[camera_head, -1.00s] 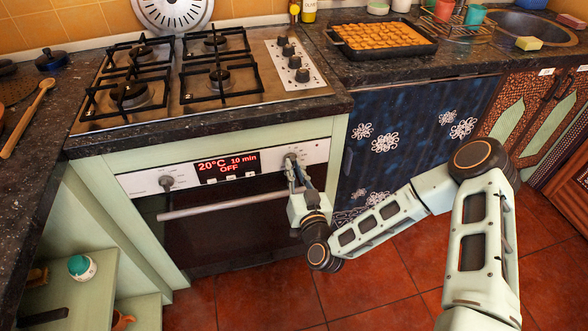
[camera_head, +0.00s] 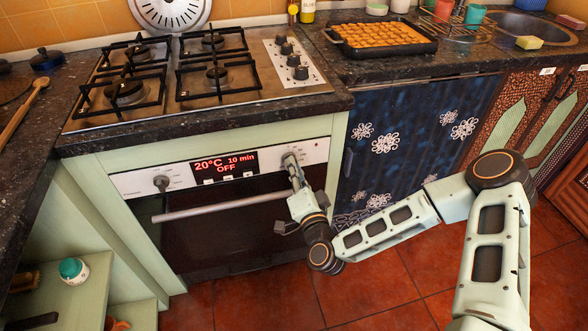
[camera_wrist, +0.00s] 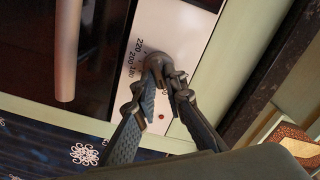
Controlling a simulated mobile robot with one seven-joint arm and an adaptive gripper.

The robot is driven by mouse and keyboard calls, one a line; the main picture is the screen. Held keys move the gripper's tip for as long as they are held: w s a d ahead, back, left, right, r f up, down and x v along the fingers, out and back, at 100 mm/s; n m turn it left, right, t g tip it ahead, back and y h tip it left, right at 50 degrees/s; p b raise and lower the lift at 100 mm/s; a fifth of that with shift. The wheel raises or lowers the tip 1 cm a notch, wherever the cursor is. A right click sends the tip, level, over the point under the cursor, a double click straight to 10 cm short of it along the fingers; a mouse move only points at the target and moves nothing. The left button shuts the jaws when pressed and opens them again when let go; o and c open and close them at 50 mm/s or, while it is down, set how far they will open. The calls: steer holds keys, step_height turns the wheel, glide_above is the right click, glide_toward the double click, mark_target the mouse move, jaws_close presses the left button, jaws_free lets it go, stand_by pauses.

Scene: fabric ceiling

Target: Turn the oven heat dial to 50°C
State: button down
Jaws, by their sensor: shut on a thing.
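The oven (camera_head: 225,235) has a white control panel with a red display (camera_head: 224,167) reading 20°C, 10 min, OFF. The right dial (camera_head: 289,160) is at the panel's right end, largely hidden by my gripper. My gripper (camera_head: 293,168) reaches up to this dial from below. In the wrist view my gripper's two fingers (camera_wrist: 165,82) are closed around the grey dial (camera_wrist: 157,60). The printed marks 220, 200 and 180 show beside the dial, and a red dot lies on the panel below it. The dial's pointer is hidden.
The left dial (camera_head: 161,183) is free at the panel's left end. The oven door handle (camera_head: 220,206) sticks out below the panel, close to my gripper; it also shows in the wrist view (camera_wrist: 66,50). The counter edge overhangs above. Floor in front is clear.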

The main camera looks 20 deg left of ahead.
steer(key=shift+s+f+m, duration=0.1)
steer(key=shift+m, duration=0.3)
steer(key=c, duration=2)
jaws_free()
steer(key=v, duration=1.2)
